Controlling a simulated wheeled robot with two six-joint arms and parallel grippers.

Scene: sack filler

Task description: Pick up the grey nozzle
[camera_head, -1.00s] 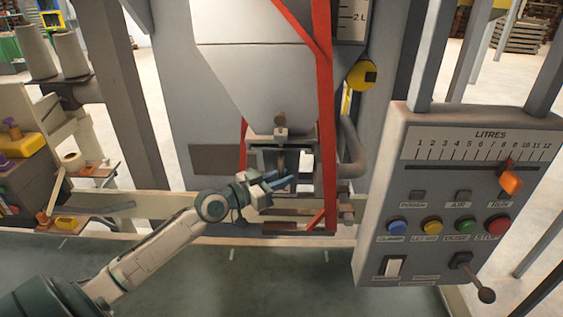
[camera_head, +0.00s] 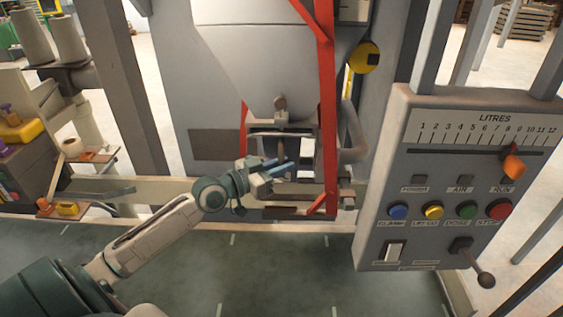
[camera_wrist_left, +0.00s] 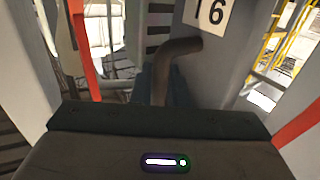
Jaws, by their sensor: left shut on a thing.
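My left gripper (camera_head: 287,170) is in front of the filler, below the hopper's outlet. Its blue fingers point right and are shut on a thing. In the left wrist view a bent grey-brown tube, the grey nozzle (camera_wrist_left: 178,55), rises between the blue fingers (camera_wrist_left: 162,88) and bends right at its top. Its lower part is hidden behind the dark gripper body. In the head view the nozzle is too small to make out surely. My right gripper is not in view.
The grey hopper (camera_head: 275,55) hangs above, with a red strut (camera_head: 327,110) close to the fingers' right. A control panel (camera_head: 450,180) with buttons and a lever stands at the right. A cluttered bench (camera_head: 45,150) is at the left. The floor in front is open.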

